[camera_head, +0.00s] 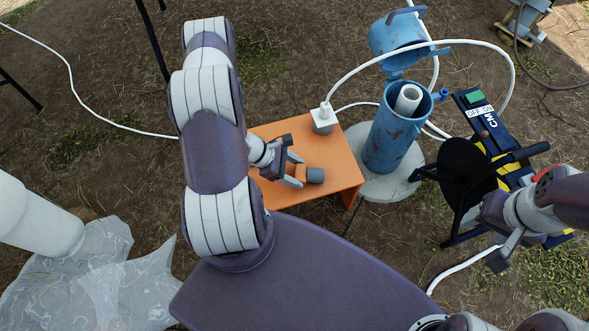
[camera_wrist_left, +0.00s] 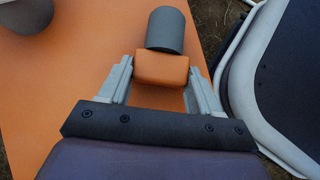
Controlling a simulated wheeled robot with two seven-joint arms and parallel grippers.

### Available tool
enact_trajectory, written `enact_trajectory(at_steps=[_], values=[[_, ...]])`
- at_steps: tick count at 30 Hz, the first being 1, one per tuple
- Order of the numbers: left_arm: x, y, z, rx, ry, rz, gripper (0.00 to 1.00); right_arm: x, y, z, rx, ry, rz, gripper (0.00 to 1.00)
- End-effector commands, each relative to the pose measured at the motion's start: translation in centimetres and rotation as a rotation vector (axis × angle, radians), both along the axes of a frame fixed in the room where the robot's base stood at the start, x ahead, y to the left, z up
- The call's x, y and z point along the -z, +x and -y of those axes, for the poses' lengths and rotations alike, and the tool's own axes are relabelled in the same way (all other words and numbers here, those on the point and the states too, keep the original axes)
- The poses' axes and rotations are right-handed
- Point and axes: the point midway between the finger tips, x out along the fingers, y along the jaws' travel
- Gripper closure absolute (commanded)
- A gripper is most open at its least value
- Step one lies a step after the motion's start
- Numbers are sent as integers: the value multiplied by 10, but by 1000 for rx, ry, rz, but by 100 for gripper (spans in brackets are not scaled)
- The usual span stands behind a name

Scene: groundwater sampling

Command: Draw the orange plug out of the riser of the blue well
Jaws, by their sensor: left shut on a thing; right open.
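The blue well (camera_head: 385,145) stands upright right of the orange table, its blue lid (camera_head: 395,42) swung open behind. The white riser (camera_head: 408,99) stands inside it, and its top shows no plug. My left gripper (camera_head: 294,173) is shut on the orange plug (camera_wrist_left: 162,69), with one finger on each side of the orange block. The plug's grey cylinder (camera_head: 315,175) points away from my gripper, to the right in the head view, over the orange table. I cannot tell whether the plug touches the table. My right gripper (camera_head: 524,248) is open and empty at the right.
The orange table (camera_head: 335,153) carries a white box (camera_head: 324,118) with a white cable arching over the well. A black reel with a yellow-striped frame (camera_head: 480,155) stands right of the well. A round pale slab (camera_head: 385,187) surrounds the well's foot. Clear plastic sheeting (camera_head: 125,290) lies lower left.

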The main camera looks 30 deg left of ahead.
Motion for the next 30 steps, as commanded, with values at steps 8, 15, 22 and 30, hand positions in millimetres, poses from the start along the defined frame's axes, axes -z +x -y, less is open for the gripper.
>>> enact_trajectory(at_steps=[8, 15, 22, 30], values=[[1, 0, 0, 0, 0, 0, 7, 1, 0, 0, 0, 0, 0, 39], [-4, -1, -3, -1, 0, 1, 7, -3, 0, 0, 0, 0, 0, 39], [-48, -18, -37, -6, 3, 2, 7, -32, 0, 0, 0, 0, 0, 39], [-86, -37, -73, -1, 2, 2, 7, -52, 0, 0, 0, 0, 0, 39]])
